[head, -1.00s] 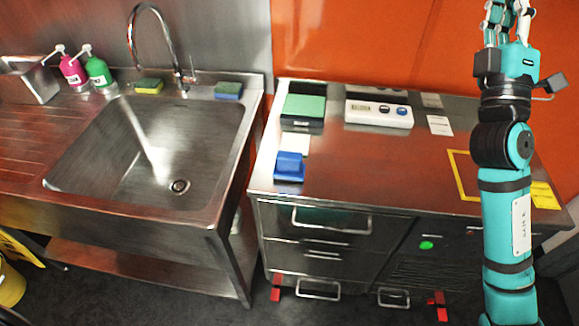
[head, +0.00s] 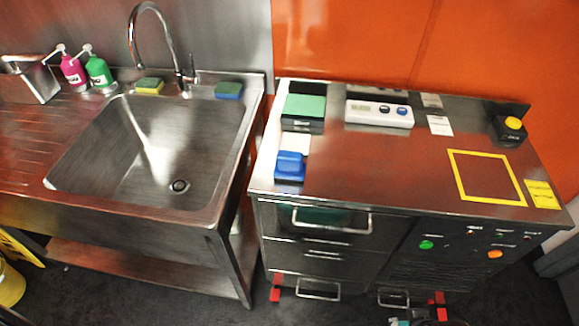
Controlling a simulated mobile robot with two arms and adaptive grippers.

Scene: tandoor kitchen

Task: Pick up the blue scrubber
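A blue block-like object (head: 290,166) with a raised upper part sits at the front left corner of the steel cabinet top. I cannot tell for certain which of the two is the blue scrubber. Neither gripper shows clearly in the head view. A small teal and white bit shows at the bottom edge, but I cannot tell which part of me it is.
The sink (head: 150,150) is empty. The yellow-outlined square (head: 487,201) is clear.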

